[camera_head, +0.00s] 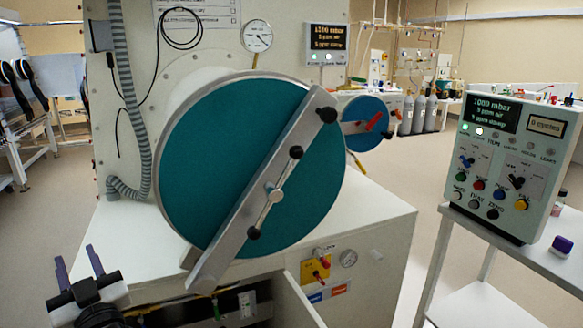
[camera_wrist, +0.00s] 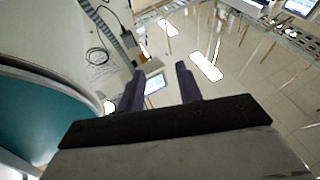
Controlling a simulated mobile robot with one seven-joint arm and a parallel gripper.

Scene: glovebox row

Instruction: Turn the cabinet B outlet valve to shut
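On the cabinet front below the big round door, a yellow plate (camera_head: 309,272) carries a small red handle (camera_head: 322,266). I cannot read a label saying which valve is the cabinet B outlet, nor tell the handle's setting. My gripper (camera_head: 79,264) is at the lower left, left of the cabinet and well apart from the yellow plate. In the wrist view my gripper (camera_wrist: 160,76) has its two dark fingers spread, with nothing between them. The yellow plate does not show in the wrist view.
The teal round door (camera_head: 240,150) with its slanting grey bar (camera_head: 225,235) juts out between my gripper and the plate. An open flap (camera_head: 295,300) is below. A smaller blue port (camera_head: 362,122) has a red lever. A control box (camera_head: 510,165) stands on a side cart.

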